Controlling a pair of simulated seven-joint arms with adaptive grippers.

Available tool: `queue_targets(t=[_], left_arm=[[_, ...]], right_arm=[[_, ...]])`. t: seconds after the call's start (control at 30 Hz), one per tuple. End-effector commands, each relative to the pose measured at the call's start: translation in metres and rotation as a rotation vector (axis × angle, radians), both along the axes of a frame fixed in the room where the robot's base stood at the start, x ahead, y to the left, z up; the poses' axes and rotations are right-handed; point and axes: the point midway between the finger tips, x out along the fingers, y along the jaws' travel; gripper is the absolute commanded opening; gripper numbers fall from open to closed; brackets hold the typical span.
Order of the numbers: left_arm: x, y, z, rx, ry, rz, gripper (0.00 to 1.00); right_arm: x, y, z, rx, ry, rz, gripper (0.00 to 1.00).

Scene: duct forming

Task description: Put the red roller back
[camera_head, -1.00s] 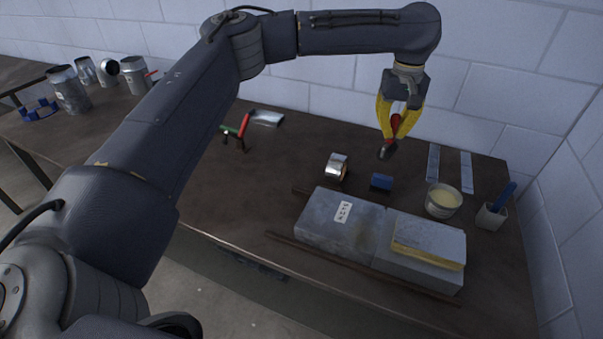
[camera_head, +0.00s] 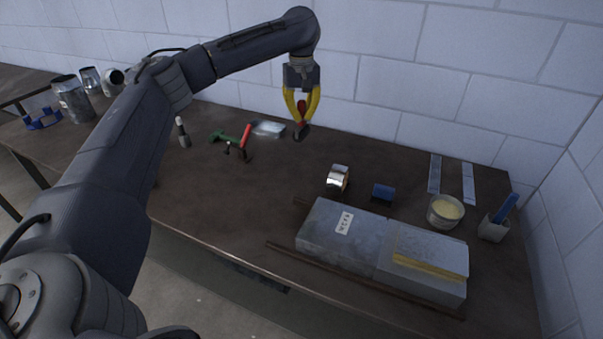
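The red roller (camera_head: 302,110) has a red handle and a dark, rounded end pointing down. My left gripper (camera_head: 301,115), with yellow fingers, is shut on its red handle and holds it above the back of the table, near the wall. The dark end hangs below the fingertips. It is to the right of a green and red hand tool (camera_head: 245,136) and a shiny metal piece (camera_head: 268,129). My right gripper is not in view.
A small dark bottle-like item (camera_head: 183,133) stands left. The tabletop (camera_head: 225,190) is clear in the middle.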

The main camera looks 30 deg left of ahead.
Motion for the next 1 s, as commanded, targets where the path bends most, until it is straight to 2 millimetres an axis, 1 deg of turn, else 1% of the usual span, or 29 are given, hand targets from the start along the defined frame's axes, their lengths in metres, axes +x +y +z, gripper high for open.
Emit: queue_targets(t=[0.03, 0.2, 0.4, 0.5, 0.6, 0.7, 0.93, 1.0], left_arm=[[-0.001, 0.0, -0.013, -0.001, 0.004, -0.001, 0.0], [-0.001, 0.0, -0.051, -0.002, 0.005, -0.001, 0.0], [-0.001, -0.001, -0.095, -0.002, 0.004, 0.0, 0.0], [-0.001, -0.001, -0.112, -0.002, 0.002, -0.001, 0.0], [-0.001, -0.001, -0.125, -0.001, 0.001, -0.001, 0.0], [0.0, -0.001, -0.134, -0.001, 0.0, 0.0, 0.0], [0.0, -0.001, -0.142, -0.001, -0.001, -0.001, 0.0], [0.0, 0.0, -0.146, -0.001, 0.001, -0.001, 0.0]], right_arm=[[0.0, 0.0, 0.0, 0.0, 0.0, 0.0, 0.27], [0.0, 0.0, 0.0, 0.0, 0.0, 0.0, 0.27], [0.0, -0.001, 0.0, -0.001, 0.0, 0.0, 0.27], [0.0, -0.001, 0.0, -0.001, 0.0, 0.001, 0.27], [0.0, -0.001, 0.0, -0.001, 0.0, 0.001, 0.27], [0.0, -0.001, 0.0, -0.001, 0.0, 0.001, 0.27], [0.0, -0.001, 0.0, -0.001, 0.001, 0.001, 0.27], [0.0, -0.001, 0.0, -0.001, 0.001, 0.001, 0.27]])
